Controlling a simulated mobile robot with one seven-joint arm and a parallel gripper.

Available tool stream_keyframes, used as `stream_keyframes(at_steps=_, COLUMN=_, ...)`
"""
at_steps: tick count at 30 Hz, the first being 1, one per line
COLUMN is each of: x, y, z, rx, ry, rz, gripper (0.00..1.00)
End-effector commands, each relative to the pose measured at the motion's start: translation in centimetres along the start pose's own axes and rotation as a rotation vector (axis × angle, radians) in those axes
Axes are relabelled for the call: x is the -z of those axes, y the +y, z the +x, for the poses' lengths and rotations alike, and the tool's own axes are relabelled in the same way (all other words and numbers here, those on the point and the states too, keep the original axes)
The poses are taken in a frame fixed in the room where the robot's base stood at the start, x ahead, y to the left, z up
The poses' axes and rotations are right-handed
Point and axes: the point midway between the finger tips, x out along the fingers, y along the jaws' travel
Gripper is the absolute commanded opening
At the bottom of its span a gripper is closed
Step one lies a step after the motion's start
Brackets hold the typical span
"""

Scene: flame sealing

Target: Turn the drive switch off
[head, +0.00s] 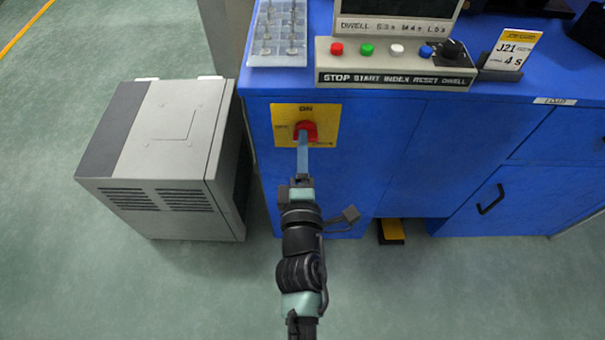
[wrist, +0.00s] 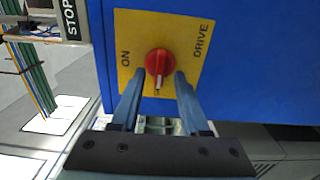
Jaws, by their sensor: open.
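The drive switch is a red rotary knob (head: 306,131) on a yellow plate (head: 325,112) on the blue cabinet's front. In the wrist view the knob (wrist: 160,61) shows clearly on its plate (wrist: 185,25). That view is turned sideways, with ON at left and DRIVE at right. The knob's pale mark points down there, at a small label too unclear to read, on the plate's left side as seen from the head. My gripper (wrist: 159,76) is open and empty, its blue fingertips either side of the knob's lower end, with gaps visible. In the head view my gripper (head: 303,145) is just below the knob.
A grey box unit (head: 165,140) stands on the floor left of the cabinet (head: 375,150). Above the switch are a button panel (head: 395,78) and a tray of small parts (head: 278,35). A yellow pedal (head: 392,231) lies below. The floor in front is clear.

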Motion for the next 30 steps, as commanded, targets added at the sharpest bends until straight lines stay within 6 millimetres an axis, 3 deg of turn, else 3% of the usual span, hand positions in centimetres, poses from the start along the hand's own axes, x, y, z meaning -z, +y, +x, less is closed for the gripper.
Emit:
stream_keyframes(at_steps=18, x=-0.1, y=-0.1, z=-10.4, rx=0.004, ry=-0.002, rz=0.001, gripper=0.45)
stream_keyframes(at_steps=24, x=0.0, y=-0.1, z=-11.9, rx=0.002, ry=-0.001, rz=0.0, gripper=0.45)
stream_keyframes(at_steps=30, x=0.0, y=0.0, z=-12.2, rx=0.0, ry=0.0, rz=0.0, gripper=0.45)
